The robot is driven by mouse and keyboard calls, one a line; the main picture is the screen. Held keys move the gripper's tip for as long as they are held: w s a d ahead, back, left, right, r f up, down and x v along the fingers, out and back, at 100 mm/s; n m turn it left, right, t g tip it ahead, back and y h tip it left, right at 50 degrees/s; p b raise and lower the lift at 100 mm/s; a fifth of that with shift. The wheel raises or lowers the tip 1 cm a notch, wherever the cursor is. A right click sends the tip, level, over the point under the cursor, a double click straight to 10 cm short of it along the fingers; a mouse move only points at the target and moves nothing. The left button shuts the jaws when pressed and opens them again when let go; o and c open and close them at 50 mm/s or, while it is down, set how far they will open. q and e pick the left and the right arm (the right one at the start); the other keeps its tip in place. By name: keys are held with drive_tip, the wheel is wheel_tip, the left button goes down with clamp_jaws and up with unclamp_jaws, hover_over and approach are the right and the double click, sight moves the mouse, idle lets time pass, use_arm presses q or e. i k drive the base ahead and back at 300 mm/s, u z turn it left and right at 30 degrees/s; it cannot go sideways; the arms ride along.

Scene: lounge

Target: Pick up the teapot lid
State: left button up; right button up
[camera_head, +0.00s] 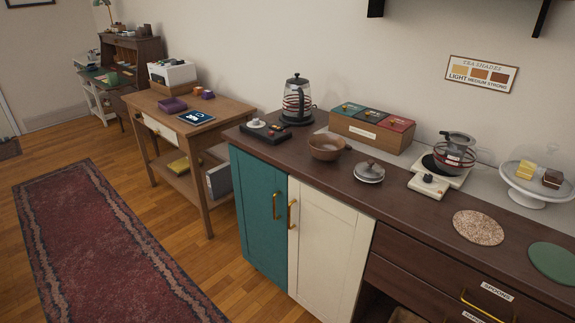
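A round grey piece with a knob and a pale rim, which looks like the teapot lid (369,172), lies on the dark wooden counter (400,200) right of a brown bowl (325,147). A dark, glassy pot with red bands (455,155) stands on a pale stand behind and to the right. A smaller pale piece with a knob (256,124) sits by a black tray (270,134) at the counter's left end; I cannot tell exactly what it is. Neither of my grippers is in view.
A kettle (297,105) and a wooden tea box (371,129) stand at the back of the counter. A cake stand (537,184) and round mats (478,227) are at the right. The counter's front edge near the lid is clear. A rug (105,245) covers floor at left.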

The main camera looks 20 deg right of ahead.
sight(369, 170)
drive_tip(key=u, duration=0.8)
drive_tip(key=i, duration=0.9)
drive_tip(key=z, duration=1.2)
